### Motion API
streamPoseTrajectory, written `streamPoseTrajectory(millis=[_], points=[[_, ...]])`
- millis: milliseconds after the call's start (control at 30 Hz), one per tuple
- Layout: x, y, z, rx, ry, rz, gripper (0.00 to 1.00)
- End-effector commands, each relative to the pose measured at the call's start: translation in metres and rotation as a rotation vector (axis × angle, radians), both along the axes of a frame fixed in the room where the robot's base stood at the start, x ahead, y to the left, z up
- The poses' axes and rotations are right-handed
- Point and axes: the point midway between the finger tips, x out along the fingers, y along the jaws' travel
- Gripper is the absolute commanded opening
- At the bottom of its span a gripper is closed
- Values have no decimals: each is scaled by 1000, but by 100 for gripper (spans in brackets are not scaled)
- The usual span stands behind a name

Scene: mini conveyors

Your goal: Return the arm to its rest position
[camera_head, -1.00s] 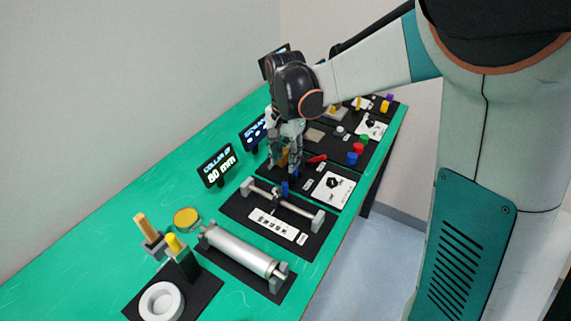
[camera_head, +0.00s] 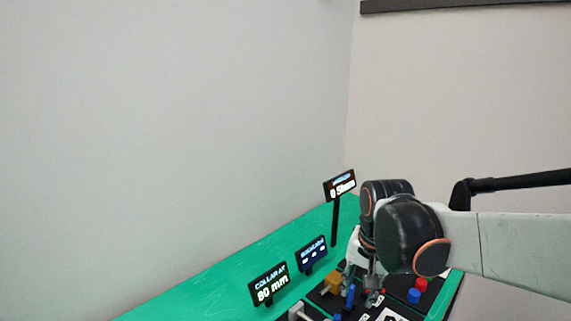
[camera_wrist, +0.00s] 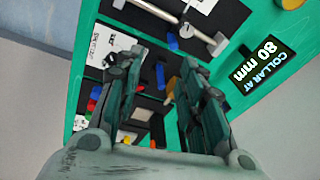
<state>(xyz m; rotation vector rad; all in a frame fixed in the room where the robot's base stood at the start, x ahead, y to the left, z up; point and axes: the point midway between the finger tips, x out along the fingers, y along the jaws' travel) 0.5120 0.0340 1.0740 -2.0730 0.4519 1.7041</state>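My arm reaches in from the right of the head view, bent over the green table (camera_head: 215,289). My gripper (camera_head: 362,292) points down over the black mats at the bottom of that view. In the wrist view my gripper (camera_wrist: 162,62) has its two fingers well apart, with nothing held between them. A blue piece (camera_wrist: 172,42) shows just past the fingertips, and a blue piece (camera_head: 350,297) also shows beside the gripper in the head view. An orange-yellow block (camera_head: 332,282) is left of the gripper, partly hidden.
A sign reading "COLLAR AT 80 mm" (camera_head: 269,284), a second sign (camera_head: 311,254) and a taller sign (camera_head: 341,186) line the table's back. Red (camera_head: 421,285) and blue (camera_head: 414,296) pieces are right of my gripper. The wrist view shows a rod fixture (camera_wrist: 155,10).

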Motion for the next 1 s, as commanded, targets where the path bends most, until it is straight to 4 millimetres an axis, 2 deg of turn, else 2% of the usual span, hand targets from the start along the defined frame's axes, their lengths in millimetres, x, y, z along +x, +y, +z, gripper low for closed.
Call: streamPoseTrajectory(millis=[33,300,600,800,1000], points=[[-13,-4,6,-6,-26,29,36],[-67,-17,28,-60,-175,206,36],[-121,-28,30,-154,-330,388,36],[-141,-33,25,-209,-396,465,36],[-146,-34,23,-228,-417,490,36]])
